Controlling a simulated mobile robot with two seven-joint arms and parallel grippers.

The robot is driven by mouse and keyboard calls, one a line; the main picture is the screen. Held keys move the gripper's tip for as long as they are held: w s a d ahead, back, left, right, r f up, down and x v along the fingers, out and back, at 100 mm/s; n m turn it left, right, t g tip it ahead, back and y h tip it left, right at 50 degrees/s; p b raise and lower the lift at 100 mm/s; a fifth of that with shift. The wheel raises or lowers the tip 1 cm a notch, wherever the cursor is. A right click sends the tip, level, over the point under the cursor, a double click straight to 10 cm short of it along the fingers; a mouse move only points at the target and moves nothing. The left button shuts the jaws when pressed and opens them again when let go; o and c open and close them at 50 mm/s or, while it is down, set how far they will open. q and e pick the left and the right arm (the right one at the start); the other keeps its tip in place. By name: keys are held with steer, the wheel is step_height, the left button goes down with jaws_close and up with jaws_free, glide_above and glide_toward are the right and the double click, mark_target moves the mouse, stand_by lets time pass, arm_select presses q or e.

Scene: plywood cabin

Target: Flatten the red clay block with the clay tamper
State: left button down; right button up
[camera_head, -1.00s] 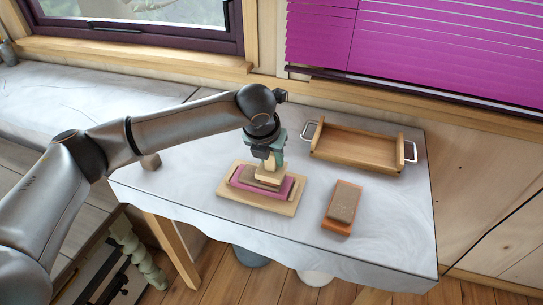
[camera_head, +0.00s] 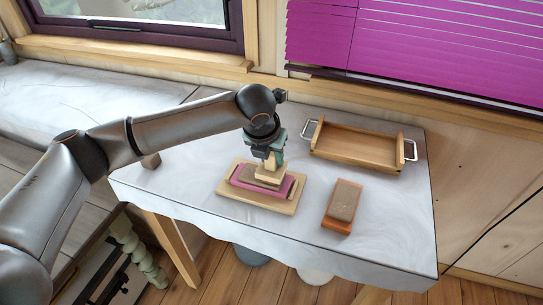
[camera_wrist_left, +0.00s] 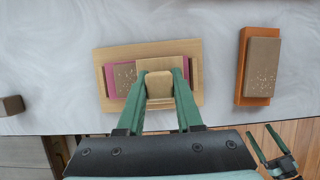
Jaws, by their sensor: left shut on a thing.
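My left gripper (camera_head: 268,158) is shut on the pale wooden clay tamper (camera_head: 270,177), holding its handle; the tamper also shows in the left wrist view (camera_wrist_left: 155,65). The tamper is over the right part of a speckled brown clay block (camera_wrist_left: 124,76), which looks brown rather than red. That block lies on a pink mat (camera_head: 285,190) on a wooden board (camera_head: 262,204). The tamper hides part of the block, and I cannot tell whether it touches it. My right gripper (camera_wrist_left: 259,130) appears only in the left wrist view, open and empty over the floor.
A second brown block (camera_head: 344,200) lies on an orange base (camera_head: 335,226) right of the board. A wooden tray (camera_head: 355,145) with metal handles stands at the back. A small brown block (camera_head: 151,160) sits at left. The marbled tabletop (camera_head: 395,225) is clear at right.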

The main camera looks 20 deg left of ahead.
arm_select(q)
steer(key=shift+f, duration=0.25)
steer(key=shift+r, duration=0.15)
stand_by(0.4)
steer(key=shift+w+r, duration=0.1)
steer(key=shift+r, duration=3.9)
